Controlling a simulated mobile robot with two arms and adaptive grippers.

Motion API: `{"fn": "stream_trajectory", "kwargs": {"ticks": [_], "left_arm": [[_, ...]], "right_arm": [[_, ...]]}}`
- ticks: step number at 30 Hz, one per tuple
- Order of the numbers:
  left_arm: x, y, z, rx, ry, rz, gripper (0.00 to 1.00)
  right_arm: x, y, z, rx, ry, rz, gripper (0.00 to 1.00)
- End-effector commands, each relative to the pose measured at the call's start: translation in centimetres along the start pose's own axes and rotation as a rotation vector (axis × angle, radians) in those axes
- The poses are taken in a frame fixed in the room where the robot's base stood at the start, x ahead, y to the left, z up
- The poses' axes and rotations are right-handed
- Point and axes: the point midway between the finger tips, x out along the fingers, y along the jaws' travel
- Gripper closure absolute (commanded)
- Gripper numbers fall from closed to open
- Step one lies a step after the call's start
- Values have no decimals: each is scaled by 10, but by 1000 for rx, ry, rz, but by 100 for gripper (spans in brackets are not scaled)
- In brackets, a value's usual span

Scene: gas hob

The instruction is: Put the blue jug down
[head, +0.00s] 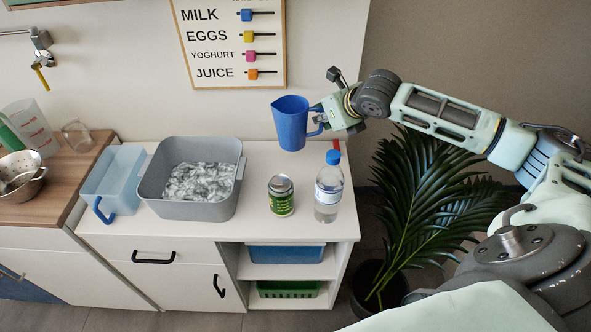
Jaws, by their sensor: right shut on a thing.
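The blue jug (291,124) is near the back of the white counter (265,228), in the middle of the head view. It looks roughly upright, with its handle to the right. My right gripper (320,116) is shut on the jug at its handle side, and the fingertips are partly hidden there. I cannot tell whether the jug's base touches the counter or hangs above it. My left gripper is not in view.
A grey tub (150,204) with crumpled grey-white filling stands left of the jug. A light-blue container (108,178) is further left. A plant (425,200) stands right of the counter.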

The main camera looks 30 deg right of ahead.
Motion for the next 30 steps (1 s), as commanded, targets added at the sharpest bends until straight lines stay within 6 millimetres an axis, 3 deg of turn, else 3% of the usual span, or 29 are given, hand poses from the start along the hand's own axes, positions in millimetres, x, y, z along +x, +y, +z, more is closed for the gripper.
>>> {"fn": "stream_trajectory", "kwargs": {"ticks": [4, 10, 23, 30], "left_arm": [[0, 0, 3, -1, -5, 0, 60], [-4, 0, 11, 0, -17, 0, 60], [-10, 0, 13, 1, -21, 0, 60], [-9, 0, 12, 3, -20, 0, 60]], "right_arm": [[11, -12, -13, 2, 0, 3, 100], [37, -9, -39, 3, 0, 5, 100], [70, -7, -72, 5, 0, 5, 100], [73, -7, -75, 1, -3, 3, 100]]}}
